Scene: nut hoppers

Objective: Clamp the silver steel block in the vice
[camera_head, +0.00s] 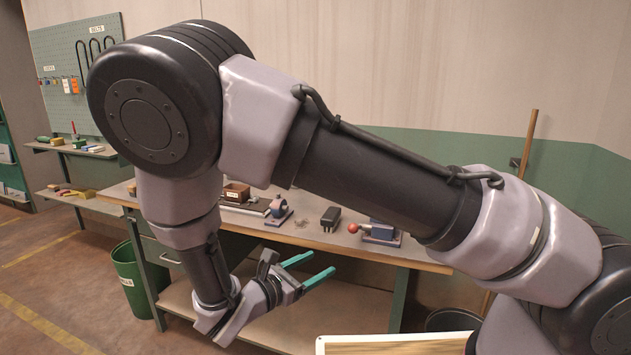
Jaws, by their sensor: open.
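My gripper (322,263) has two teal fingers spread apart with nothing between them. It hangs in front of the workbench, below the level of its top in the picture. A blue-grey device with a red ball (380,232), which looks like the vice, sits on the right part of the bench top, partly hidden by my arm. Its jaws are too small to make out. I cannot pick out the silver steel block for sure; my arm hides part of the bench.
The wooden workbench (330,242) also carries a dark block-like object (330,218), a round blue device on a base (279,208) and a brown box (236,192). A green bin (136,281) stands at left. Shelves and a pegboard (72,75) are behind. A pole leans at right.

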